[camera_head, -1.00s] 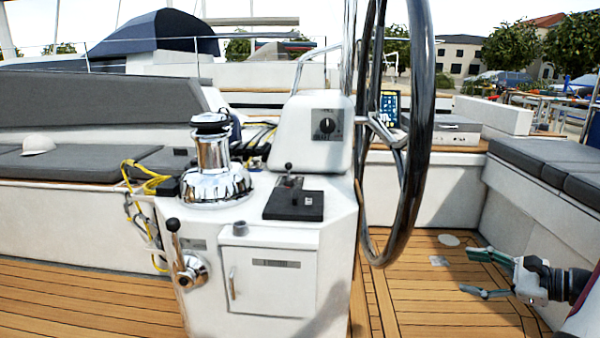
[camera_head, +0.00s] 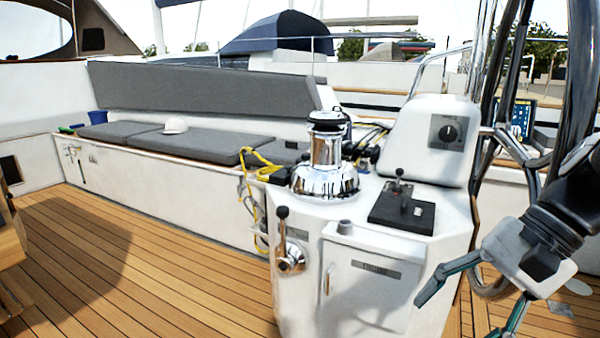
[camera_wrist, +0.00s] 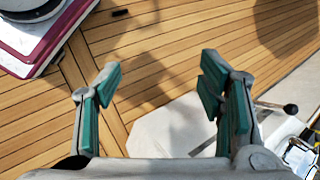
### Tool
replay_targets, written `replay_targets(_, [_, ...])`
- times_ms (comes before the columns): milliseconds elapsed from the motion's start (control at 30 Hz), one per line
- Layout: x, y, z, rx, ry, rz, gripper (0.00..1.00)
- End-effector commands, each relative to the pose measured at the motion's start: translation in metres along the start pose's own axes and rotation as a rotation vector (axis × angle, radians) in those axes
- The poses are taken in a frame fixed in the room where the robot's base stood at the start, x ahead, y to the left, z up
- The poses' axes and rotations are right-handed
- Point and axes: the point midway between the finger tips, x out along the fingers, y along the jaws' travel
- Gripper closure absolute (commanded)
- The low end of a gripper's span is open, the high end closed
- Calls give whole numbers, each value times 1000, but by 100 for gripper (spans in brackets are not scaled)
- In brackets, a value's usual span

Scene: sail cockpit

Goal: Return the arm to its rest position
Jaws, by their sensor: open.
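My gripper (camera_head: 474,300) is at the lower right of the head view, in front of the white helm console (camera_head: 350,232) and near the steering wheel. Its green-padded fingers are spread apart and empty, pointing to the lower left. In the wrist view my gripper (camera_wrist: 160,88) also shows open fingers with nothing between them. Below the fingers are the teak deck (camera_wrist: 190,45) and a pale surface. My forearm is partly cut off by the right edge of the head view.
A chrome winch (camera_head: 325,165), a throttle lever (camera_head: 400,190) and a yellow rope (camera_head: 262,165) are on or beside the console. The steering wheel (camera_head: 580,75) stands close to my arm. A cushioned bench (camera_head: 210,140) runs along the back left.

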Motion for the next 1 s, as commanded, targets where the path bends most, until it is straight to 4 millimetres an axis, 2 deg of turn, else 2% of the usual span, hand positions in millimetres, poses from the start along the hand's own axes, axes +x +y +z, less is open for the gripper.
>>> replay_targets(33, [6, 1, 22, -78, 11, 62, 38])
replay_targets(100, [12, 7, 46, -172, 27, 145, 38])
replay_targets(200, [19, 22, 75, -305, 57, 256, 38])
replay_targets(333, [24, 43, 100, -459, 102, 373, 38])
replay_targets(500, [25, 66, 116, -608, 159, 476, 38])
replay_targets(733, [24, 90, 123, -768, 230, 567, 38])
replay_targets(1000, [-9, 68, 132, -778, 262, 556, 38])
